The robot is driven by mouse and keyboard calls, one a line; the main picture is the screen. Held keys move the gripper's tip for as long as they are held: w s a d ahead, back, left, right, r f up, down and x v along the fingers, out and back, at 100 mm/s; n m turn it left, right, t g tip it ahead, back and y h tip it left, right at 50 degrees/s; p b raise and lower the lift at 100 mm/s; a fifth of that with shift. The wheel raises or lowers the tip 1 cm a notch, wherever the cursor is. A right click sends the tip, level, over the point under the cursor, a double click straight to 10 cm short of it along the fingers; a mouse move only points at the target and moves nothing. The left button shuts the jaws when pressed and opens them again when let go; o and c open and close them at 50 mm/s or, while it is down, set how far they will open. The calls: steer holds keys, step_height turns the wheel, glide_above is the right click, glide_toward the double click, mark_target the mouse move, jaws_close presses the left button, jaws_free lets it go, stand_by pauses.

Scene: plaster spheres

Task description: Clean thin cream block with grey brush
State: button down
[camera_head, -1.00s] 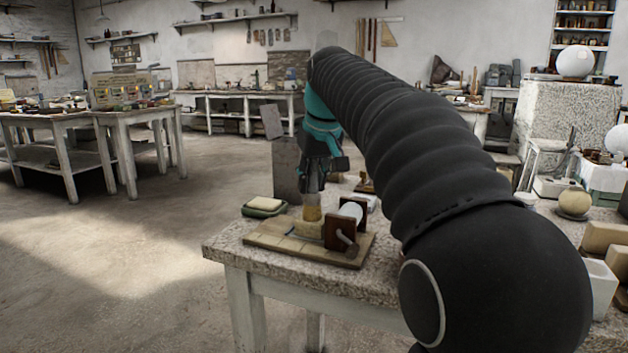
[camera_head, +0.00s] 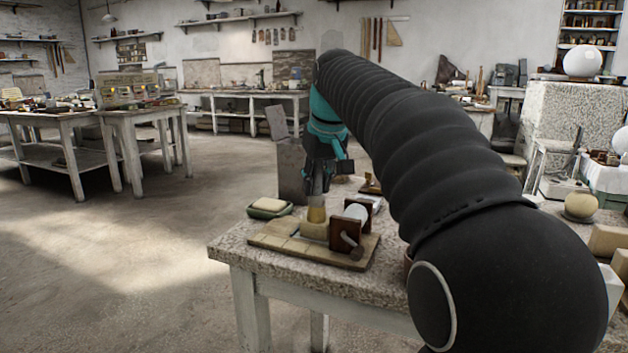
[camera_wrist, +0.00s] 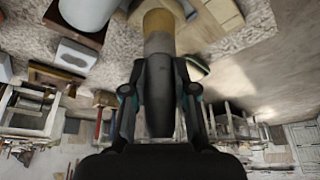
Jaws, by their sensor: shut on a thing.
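My gripper (camera_head: 318,188) is shut on the brush, which points down over the near table. In the wrist view, the brush's dark grey handle (camera_wrist: 160,95) lies between the fingers, with a pale band and tan bristles (camera_wrist: 158,21) beyond. The bristle end (camera_head: 316,214) also shows in the head view, just above or touching a small cream block (camera_head: 314,230). I cannot tell which. This block sits on a wooden board (camera_head: 268,242), beside a dark brown stand with a white roller. Whether it is the thin cream block is unclear.
A green dish (camera_head: 258,213) with a cream block (camera_head: 269,204) stands left of the board. A grey upright slab (camera_head: 290,172) is behind my gripper. The floor left of the table is clear.

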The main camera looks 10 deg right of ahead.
steer(key=shift+w+d, duration=0.85)
steer(key=shift+w, duration=0.3)
steer(key=shift+s+a+r, duration=0.7)
steer(key=shift+s+a, duration=0.05)
steer(key=shift+s, duration=0.25)
steer(key=shift+f+b, duration=0.4)
steer(key=shift+f, duration=0.4)
steer(key=shift+s+r, duration=0.1)
steer(key=shift+s, duration=0.05)
steer(key=shift+s+a, duration=0.7)
steer(key=shift+s, duration=0.15)
